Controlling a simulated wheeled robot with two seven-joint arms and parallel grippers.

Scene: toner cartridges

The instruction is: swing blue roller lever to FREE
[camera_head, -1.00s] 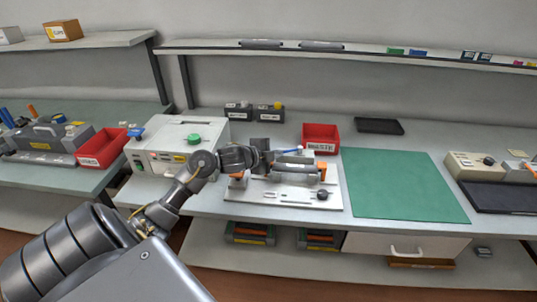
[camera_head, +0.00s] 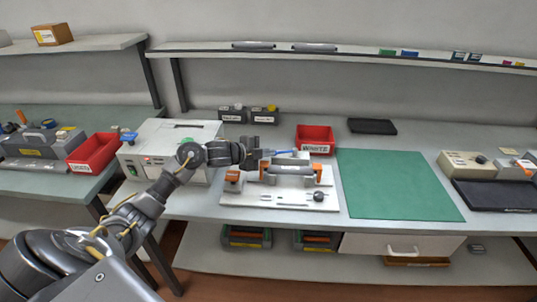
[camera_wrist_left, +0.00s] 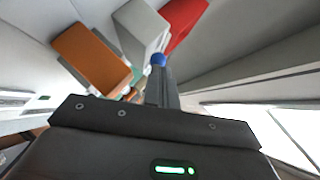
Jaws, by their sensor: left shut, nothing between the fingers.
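Orange clamp blocks stand at the roller's left (camera_head: 232,176) and right (camera_head: 317,170). My left gripper (camera_head: 264,154) is shut and empty, at the lever's left end; I cannot tell whether it touches. In the left wrist view a blue round tip (camera_wrist_left: 158,60) shows just beyond the shut fingers (camera_wrist_left: 161,88), and an orange block (camera_wrist_left: 92,56) is to its left. My right gripper is out of view.
A red waste bin (camera_head: 315,139) stands behind the fixture. A white machine (camera_head: 140,155) is left, partly behind my left arm. A bare green mat (camera_head: 395,185) lies right of the fixture.

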